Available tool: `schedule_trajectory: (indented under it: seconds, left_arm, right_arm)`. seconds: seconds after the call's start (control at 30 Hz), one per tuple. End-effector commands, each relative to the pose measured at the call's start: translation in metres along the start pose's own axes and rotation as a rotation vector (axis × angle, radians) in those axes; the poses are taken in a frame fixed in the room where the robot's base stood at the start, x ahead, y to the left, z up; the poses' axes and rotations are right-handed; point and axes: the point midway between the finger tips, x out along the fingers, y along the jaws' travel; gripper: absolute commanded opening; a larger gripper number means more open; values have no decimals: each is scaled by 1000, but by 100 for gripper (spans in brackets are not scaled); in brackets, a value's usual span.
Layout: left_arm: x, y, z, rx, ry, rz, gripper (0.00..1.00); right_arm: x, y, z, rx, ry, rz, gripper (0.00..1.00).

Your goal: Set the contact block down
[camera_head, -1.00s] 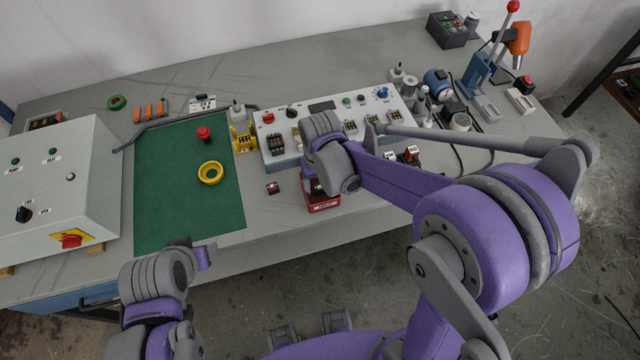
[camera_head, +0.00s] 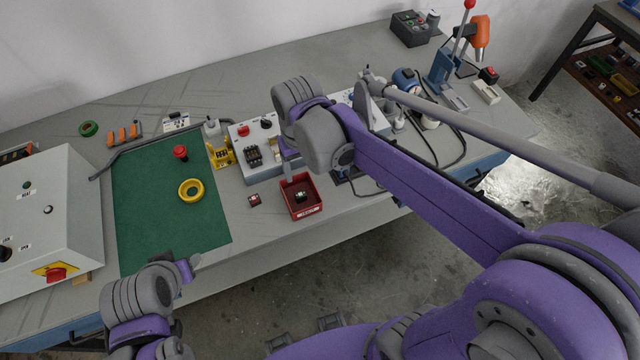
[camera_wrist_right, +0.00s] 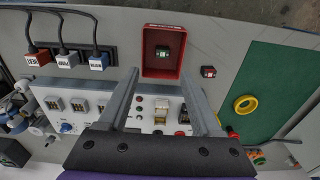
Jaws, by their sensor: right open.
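A small dark contact block (camera_head: 301,197) with a pale green mark lies inside the red tray (camera_head: 312,212), on its floor. In the right wrist view the block (camera_wrist_right: 162,51) also shows inside the tray, clear of the walls. My right gripper (camera_head: 289,160) is above and behind the tray; its fingers are mostly hidden by the wrist in the head view. In the right wrist view the gripper (camera_wrist_right: 160,78) is open and empty, its fingertips apart from the block. My left gripper (camera_head: 190,267) is near the table's front edge, its jaws unclear.
A second small block with a red mark (camera_head: 254,201) lies on the table left of the tray. The green mat (camera_head: 140,220) holds a yellow ring (camera_head: 190,190) and a red button (camera_head: 180,153). The control panel (camera_head: 240,145) stands behind the tray, close to my right gripper.

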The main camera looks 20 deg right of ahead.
Motion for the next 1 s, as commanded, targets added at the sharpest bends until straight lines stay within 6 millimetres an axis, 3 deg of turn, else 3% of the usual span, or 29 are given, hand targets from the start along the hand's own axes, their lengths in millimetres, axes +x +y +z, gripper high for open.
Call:
schedule_trajectory:
  seconds: [0.3, 0.43, 0.6, 1.0]
  left_arm:
    - [0, 0, 0, 0, 0, 0, 50]
    - [0, 0, 0, 0, 0, 0, 50]
    - [0, 0, 0, 0, 0, 0, 50]
    - [0, 0, 0, 0, 0, 0, 50]
  right_arm:
    - [1, 40, 77, 23, 286, -4, 66]
    - [9, 49, 99, 27, 385, 5, 66]
    - [16, 55, 112, 30, 450, 13, 66]
    - [17, 55, 113, 29, 458, 14, 66]
